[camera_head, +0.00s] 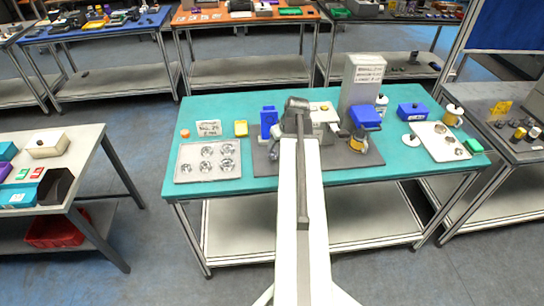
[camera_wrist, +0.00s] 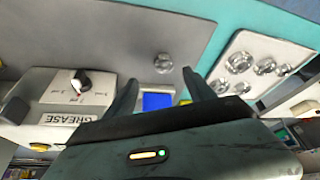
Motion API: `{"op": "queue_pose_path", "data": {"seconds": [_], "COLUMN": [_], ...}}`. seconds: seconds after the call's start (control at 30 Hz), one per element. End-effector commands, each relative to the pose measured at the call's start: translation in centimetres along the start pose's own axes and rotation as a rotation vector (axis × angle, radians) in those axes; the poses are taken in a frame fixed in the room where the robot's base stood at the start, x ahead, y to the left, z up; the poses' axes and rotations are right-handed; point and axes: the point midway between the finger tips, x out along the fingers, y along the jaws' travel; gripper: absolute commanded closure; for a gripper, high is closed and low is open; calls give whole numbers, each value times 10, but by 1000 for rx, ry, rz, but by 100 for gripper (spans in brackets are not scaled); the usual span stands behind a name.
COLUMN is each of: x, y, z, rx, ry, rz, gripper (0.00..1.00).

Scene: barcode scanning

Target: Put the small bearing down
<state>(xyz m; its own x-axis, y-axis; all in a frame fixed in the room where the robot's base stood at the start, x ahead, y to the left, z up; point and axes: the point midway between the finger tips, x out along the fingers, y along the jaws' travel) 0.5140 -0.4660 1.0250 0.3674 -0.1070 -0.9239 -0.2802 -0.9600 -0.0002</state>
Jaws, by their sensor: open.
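In the wrist view a small silver bearing (camera_wrist: 162,63) lies on the grey mat (camera_wrist: 120,40), beyond and between my fingertips. My gripper (camera_wrist: 160,78) is open, with a dark finger on each side and nothing visible between them. It appears apart from the bearing. In the head view the end of my arm (camera_head: 297,104) is over the middle of the teal table (camera_head: 260,185); the fingers cannot be made out there. The small bearing cannot be made out clearly in that view.
A light tray (camera_head: 190,152) with several bearings stands at the left; it also shows in the wrist view (camera_wrist: 250,40). A machine labelled GREASE (camera_wrist: 85,95) stands left of my fingers. A blue item (camera_wrist: 157,101) is close below. Another tray (camera_head: 430,132) lies at the right.

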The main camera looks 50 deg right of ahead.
Motion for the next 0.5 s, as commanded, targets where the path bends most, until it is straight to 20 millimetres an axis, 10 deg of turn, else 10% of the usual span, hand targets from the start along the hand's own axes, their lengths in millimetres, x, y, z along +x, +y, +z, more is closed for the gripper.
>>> {"op": "queue_pose_path", "data": {"seconds": [0.5], "x": [32], "y": [0], "z": [1], "rx": [2], "ry": [1], "rz": [1], "gripper": [37]}}
